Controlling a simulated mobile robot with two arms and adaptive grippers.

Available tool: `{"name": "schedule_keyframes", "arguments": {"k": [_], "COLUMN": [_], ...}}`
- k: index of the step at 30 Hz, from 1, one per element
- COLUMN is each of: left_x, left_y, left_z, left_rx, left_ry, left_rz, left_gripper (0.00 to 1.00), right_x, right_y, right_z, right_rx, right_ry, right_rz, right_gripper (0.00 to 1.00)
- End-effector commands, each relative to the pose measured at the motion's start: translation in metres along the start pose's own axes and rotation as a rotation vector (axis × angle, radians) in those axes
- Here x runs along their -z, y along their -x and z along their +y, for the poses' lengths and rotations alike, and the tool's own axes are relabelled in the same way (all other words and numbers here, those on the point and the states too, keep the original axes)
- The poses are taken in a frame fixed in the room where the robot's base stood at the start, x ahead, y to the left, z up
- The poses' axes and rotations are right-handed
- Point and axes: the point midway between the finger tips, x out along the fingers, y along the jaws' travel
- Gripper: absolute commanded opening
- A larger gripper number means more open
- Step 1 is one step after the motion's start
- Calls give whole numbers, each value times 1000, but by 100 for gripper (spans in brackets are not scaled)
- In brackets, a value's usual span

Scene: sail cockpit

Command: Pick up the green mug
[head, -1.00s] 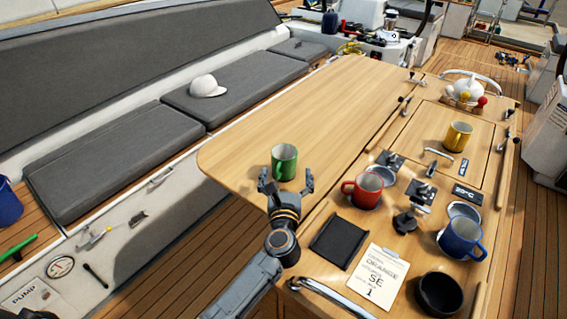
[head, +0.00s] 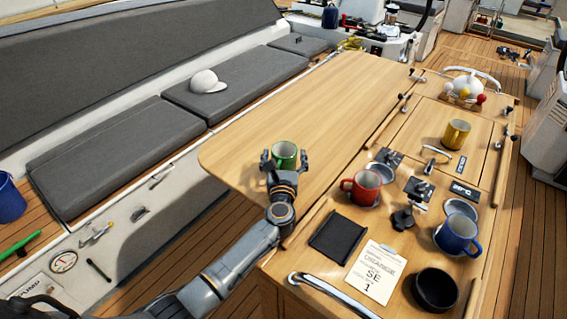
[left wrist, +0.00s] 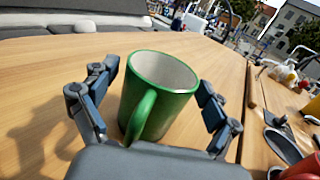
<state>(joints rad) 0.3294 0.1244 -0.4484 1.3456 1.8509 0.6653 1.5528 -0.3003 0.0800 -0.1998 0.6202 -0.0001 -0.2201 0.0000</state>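The green mug (head: 284,152) stands upright on the wooden table (head: 290,105), near its left front corner. It also shows in the left wrist view (left wrist: 157,90), with a white inside and its handle turned toward the gripper's palm. My left gripper (head: 284,160) is open, with one finger on each side of the mug. In the left wrist view, gaps show between the mug and the fingers (left wrist: 155,95), wider on the left. The gripper hides the mug's lower part in the head view. My right gripper is not in view.
A red mug (head: 361,189) stands to the right of the green one. The table beyond the green mug is clear.

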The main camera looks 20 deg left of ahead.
Motion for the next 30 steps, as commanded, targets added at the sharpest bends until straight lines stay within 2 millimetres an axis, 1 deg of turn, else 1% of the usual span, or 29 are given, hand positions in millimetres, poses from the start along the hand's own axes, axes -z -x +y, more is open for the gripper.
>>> {"name": "schedule_keyframes", "arguments": {"k": [1,2,3,5,6,15,20,23,26,30], "left_x": [0,0,0,0,0,-1,-8,-18,-36,-67], "left_y": [0,0,0,0,0,0,0,0,3,30], "left_z": [0,0,0,0,0,0,-1,-1,-2,-3], "left_rx": [0,0,0,0,0,0,1,-1,1,2], "left_ry": [0,0,0,0,0,1,4,6,8,9], "left_rz": [0,0,0,0,0,0,0,-2,-3,-3], "left_gripper": [69,63,54,42,34,33,33,33,33,33], "right_x": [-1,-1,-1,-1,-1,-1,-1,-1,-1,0], "right_y": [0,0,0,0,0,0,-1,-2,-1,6], "right_z": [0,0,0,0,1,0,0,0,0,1], "right_rx": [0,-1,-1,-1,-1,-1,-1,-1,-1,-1], "right_ry": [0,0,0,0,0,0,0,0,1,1], "right_rz": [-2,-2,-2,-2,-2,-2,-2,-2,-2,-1], "right_gripper": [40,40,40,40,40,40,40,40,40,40]}}
